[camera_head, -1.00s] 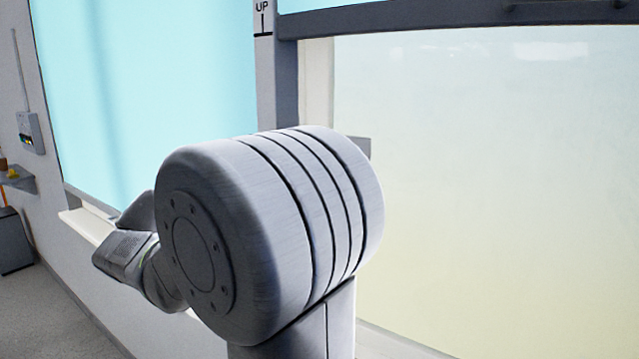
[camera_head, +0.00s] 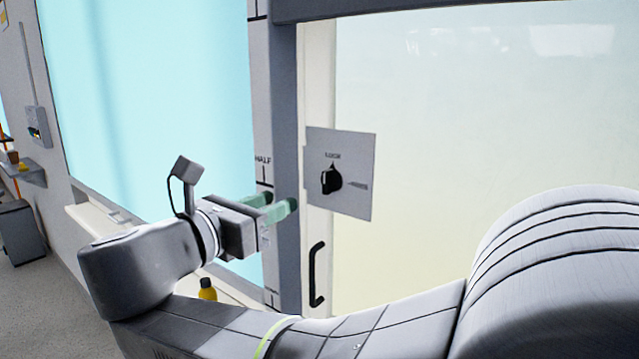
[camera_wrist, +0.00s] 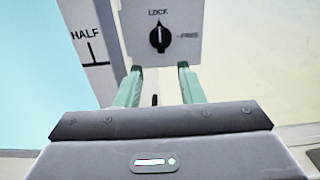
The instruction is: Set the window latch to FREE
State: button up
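The window latch is a black rotary knob (camera_head: 331,181) on a grey square plate (camera_head: 358,150) fixed on the window frame. In the wrist view the knob (camera_wrist: 160,39) points up at the word LOCK, and the word FREE (camera_wrist: 189,36) is to its right. My gripper (camera_head: 279,204) is to the left of the plate in the head view, with green fingers. In the wrist view the fingers (camera_wrist: 160,72) are apart with nothing between them, below the knob and not touching it.
A black pull handle (camera_head: 317,275) is below the plate. A frame post marked HALF (camera_head: 263,160) stands left of the plate. A yellow bottle (camera_head: 207,290) is on the sill behind my arm. A grey bin (camera_head: 20,232) stands at far left.

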aim_at(325, 182)
jog(key=shift+p+x, duration=0.45)
jog(key=shift+x, duration=5.65)
grip_shut()
